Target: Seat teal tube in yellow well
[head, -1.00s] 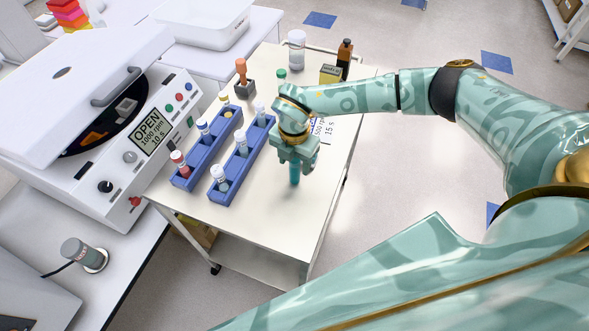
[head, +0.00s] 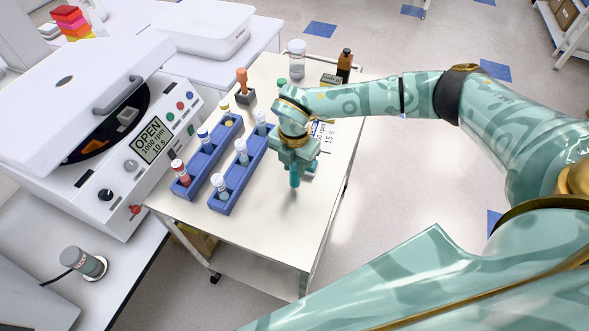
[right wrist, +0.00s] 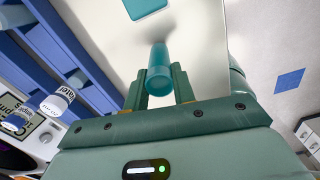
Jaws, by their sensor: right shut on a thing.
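The teal tube (head: 294,178) is held by my right gripper (head: 295,166) above the white cart, hanging down below the fingers. In the right wrist view, the tube (right wrist: 160,70) sits between the two fingers of the gripper (right wrist: 160,88), which is shut on it. The centrifuge (head: 125,165) at the left has its lid up and its display reads OPEN. Its dark rotor (head: 108,135) shows an orange and a grey patch. I cannot make out a yellow well there. My left gripper is not in view.
Two blue racks (head: 229,197) with several capped tubes stand left of the gripper. An orange-handled item (head: 242,85), a white jar (head: 297,60) and a brown bottle (head: 344,66) stand at the back. The cart's front (head: 260,235) is clear. A teal square (right wrist: 146,6) lies on the cart.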

